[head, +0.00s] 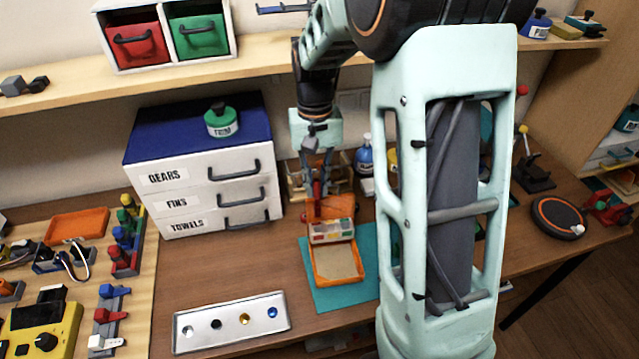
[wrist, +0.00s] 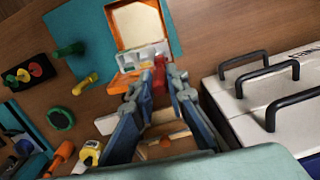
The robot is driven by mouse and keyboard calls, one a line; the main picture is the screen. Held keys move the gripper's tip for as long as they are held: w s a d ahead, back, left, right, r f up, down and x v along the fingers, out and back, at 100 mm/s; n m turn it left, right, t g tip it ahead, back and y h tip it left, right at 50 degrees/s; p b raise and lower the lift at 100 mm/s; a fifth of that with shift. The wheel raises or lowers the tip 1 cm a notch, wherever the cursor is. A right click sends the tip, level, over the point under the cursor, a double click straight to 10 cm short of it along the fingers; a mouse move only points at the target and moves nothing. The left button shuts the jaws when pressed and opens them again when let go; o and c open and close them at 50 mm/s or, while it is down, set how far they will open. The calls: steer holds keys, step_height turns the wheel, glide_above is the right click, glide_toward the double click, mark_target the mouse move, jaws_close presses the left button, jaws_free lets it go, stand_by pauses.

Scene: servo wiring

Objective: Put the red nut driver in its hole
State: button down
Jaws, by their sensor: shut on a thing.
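My gripper (head: 318,188) hangs down at the back of the bench, just behind an open orange case. In the wrist view my gripper (wrist: 158,85) has its fingers closed around a small red piece, which looks like the red nut driver (wrist: 159,72). Only part of it shows between the fingertips; its shaft is hidden. A wooden rack (head: 297,183) stands beside and behind the fingers in the head view. I cannot make out the driver's hole in either view.
The orange case (head: 334,283) lies open on a teal mat (head: 321,299). A white drawer cabinet (head: 150,202) stands close left of my gripper. A metal tray (head: 205,343) lies in front. In the wrist view, green (wrist: 70,50) and yellow (wrist: 86,84) pieces lie left of the case.

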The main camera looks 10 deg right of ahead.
mark_target(317, 198)
steer(key=shift+s+f+b, duration=0.15)
steer(key=shift+f+b, duration=1.35)
steer(key=shift+f, duration=0.6)
steer(key=shift+f+b, duration=0.75)
steer(key=shift+f, duration=0.4)
stand_by(0.4)
steer(key=c, duration=1.8)
jaws_free()
steer(key=shift+o, duration=0.3)
steer(key=o, duration=0.4)
steer(key=shift+r, duration=0.1)
steer(key=shift+r+p, duration=2.6)
steer(key=shift+r, duration=0.8)
